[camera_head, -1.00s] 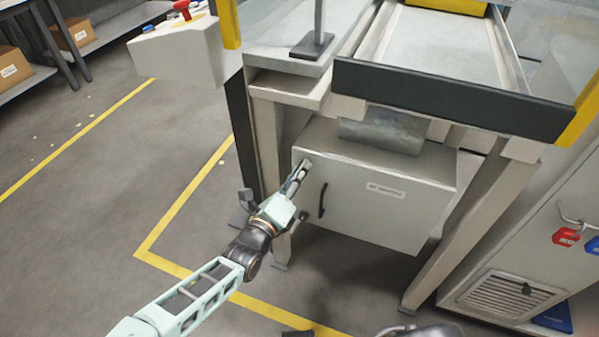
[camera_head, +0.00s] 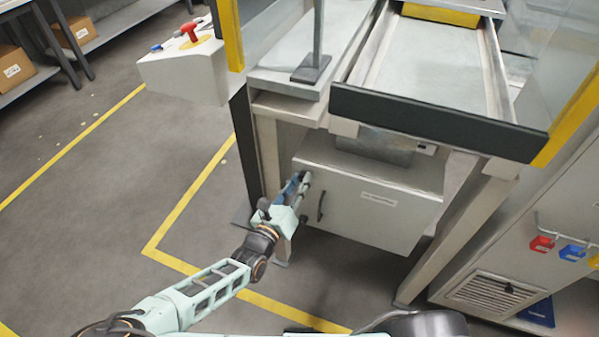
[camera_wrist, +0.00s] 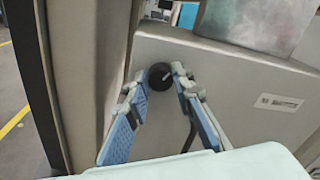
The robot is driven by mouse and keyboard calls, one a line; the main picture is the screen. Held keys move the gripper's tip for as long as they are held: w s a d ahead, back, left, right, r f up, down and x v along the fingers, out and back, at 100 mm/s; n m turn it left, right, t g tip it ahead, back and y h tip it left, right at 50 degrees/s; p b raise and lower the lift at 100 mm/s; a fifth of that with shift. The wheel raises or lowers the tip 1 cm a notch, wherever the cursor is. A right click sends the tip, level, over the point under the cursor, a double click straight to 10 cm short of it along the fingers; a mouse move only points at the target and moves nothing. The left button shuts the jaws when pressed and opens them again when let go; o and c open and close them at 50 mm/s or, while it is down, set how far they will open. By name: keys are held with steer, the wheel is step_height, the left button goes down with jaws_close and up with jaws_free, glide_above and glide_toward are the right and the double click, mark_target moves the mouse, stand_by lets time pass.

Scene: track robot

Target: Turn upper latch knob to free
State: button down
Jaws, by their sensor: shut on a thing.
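The grey cabinet (camera_head: 400,222) hangs under the machine bench, its door facing me. The upper latch knob (camera_wrist: 160,76) is a round black knob with a pale mark, near the door's upper left corner. My gripper (camera_wrist: 158,80) is shut on it, one finger on each side of the knob. In the head view my gripper (camera_head: 303,178) reaches the door's upper left corner, and its fingers hide the knob there. A dark door handle (camera_head: 321,203) stands just to the right of the fingers. The lower part of the door's left edge is partly hidden by my gripper.
A bench leg (camera_head: 268,165) stands close left of my gripper. Another leg (camera_head: 455,225) slants down right of the cabinet. The dark front rail (camera_head: 435,118) overhangs above. Red and blue padlocks (camera_head: 541,243) hang at the right. Open floor (camera_head: 100,225) lies to the left.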

steer(key=m+p, duration=0.6)
steer(key=p, duration=0.1)
steer(key=shift+r+y, duration=0.4)
steer(key=shift+d+f+m+y+p, duration=0.1)
steer(key=shift+m+y+p, duration=0.05)
steer(key=shift+m+p, duration=1.05)
steer(key=shift+d+f+m+y+p, duration=0.1)
steer(key=shift+m+y+p, duration=0.05)
steer(key=shift+m+p, duration=1.05)
steer(key=shift+m, duration=0.3)
steer(key=c, duration=1.7)
jaws_free()
steer(key=shift+o, duration=0.2)
steer(key=shift+f, duration=0.1)
steer(key=shift+s, duration=0.1)
